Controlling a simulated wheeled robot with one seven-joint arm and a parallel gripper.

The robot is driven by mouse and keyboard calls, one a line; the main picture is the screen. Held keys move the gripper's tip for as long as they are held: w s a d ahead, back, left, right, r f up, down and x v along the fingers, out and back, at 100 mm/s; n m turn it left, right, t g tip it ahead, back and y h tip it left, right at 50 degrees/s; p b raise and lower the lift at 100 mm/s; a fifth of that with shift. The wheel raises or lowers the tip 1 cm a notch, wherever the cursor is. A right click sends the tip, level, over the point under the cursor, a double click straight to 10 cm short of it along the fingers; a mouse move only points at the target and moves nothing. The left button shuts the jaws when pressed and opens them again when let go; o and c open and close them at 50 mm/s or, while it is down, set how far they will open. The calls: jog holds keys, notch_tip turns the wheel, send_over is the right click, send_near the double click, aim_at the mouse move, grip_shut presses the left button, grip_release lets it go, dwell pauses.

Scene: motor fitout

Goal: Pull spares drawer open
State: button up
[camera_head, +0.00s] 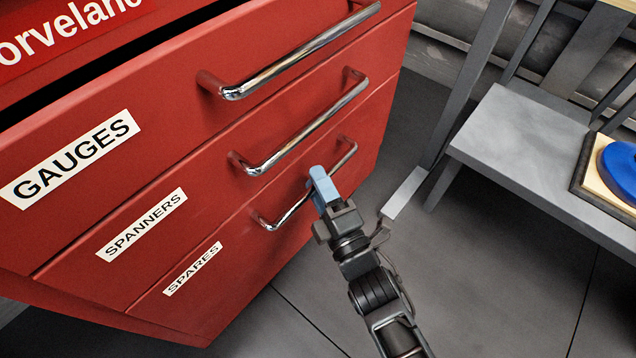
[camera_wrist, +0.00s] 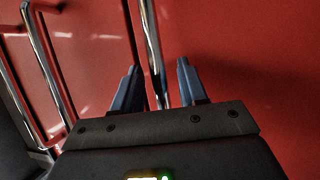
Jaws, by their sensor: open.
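The spares drawer (camera_head: 232,285) is the lowest of the three labelled red drawers and sits flush with the cabinet front. Its chrome bar handle (camera_head: 290,214) runs across the front. My gripper (camera_head: 320,181) is at this handle, with its blue-grey fingers towards the drawer front. In the wrist view my gripper (camera_wrist: 158,88) is open, with one finger on each side of the handle bar (camera_wrist: 152,45). The bar passes between the fingers, and a gap shows on both sides of it. The head view hides part of the handle behind the fingers.
The spanners drawer handle (camera_head: 300,135) is close above, and it also shows in the wrist view (camera_wrist: 45,75). The gauges drawer (camera_head: 140,130) is higher. A grey bench (camera_head: 530,150) with a blue round object (camera_head: 620,170) stands right. Floor (camera_head: 480,290) before the cabinet is clear.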

jog(key=shift+w+a, duration=0.1)
jog(key=shift+w, duration=0.15)
grip_shut()
dwell(0.5)
